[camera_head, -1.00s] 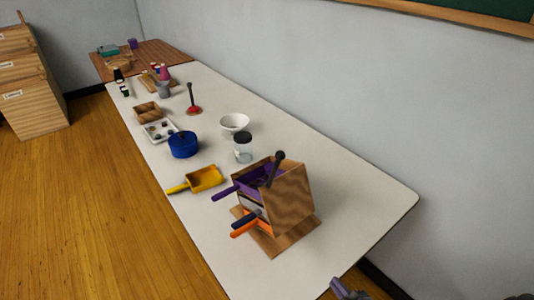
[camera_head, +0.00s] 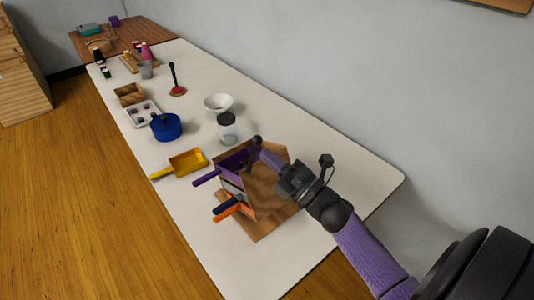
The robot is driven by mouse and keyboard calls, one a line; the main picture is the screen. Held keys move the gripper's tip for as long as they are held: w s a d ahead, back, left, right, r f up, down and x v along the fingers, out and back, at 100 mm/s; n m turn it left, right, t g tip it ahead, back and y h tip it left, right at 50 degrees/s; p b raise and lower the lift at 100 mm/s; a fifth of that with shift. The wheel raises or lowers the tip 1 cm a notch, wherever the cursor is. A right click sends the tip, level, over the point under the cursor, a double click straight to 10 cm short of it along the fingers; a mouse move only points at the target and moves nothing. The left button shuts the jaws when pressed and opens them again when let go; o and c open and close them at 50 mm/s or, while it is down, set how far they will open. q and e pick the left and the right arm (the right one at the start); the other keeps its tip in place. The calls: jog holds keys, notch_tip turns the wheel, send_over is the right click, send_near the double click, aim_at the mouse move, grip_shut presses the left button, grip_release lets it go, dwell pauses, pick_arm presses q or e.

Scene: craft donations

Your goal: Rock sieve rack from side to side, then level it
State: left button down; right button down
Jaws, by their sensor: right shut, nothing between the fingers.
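The sieve rack is a wooden box (camera_head: 262,198) on a flat wooden base (camera_head: 262,232), standing near the front of the white table. A purple sieve (camera_head: 232,163) sits in its top, and dark blue (camera_head: 226,206) and orange (camera_head: 226,213) handles stick out lower on its left. A black knobbed lever (camera_head: 254,150) stands at its top. My right gripper (camera_head: 263,154) is shut and empty, its fingertips close beside the lever, over the box. Whether they touch it I cannot tell. The arm hides part of the box's right side. My left gripper is not in view.
A yellow scoop (camera_head: 187,162), blue pot (camera_head: 166,127), lidded glass jar (camera_head: 227,130) and white bowl (camera_head: 217,104) stand behind and left of the rack. A white tray (camera_head: 130,112) is farther back. The table (camera_head: 350,175) is clear to the right.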

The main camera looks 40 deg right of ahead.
aim_at(256, 139)
jog(key=shift+w+a+r, duration=0.15)
jog(key=shift+w, duration=0.3)
jog(key=w+r+g+p, duration=0.1)
jog(key=p, duration=0.1)
jog(key=w+r+g+p, duration=0.1)
jog(key=w+p, duration=0.1)
jog(key=p, duration=0.1)
jog(key=shift+w+a+r+h, duration=0.1)
jog(key=shift+w+r+h, duration=0.05)
jog(key=shift+h, duration=0.15)
jog(key=shift+f+m, duration=0.2)
jog(key=shift+m, duration=0.1)
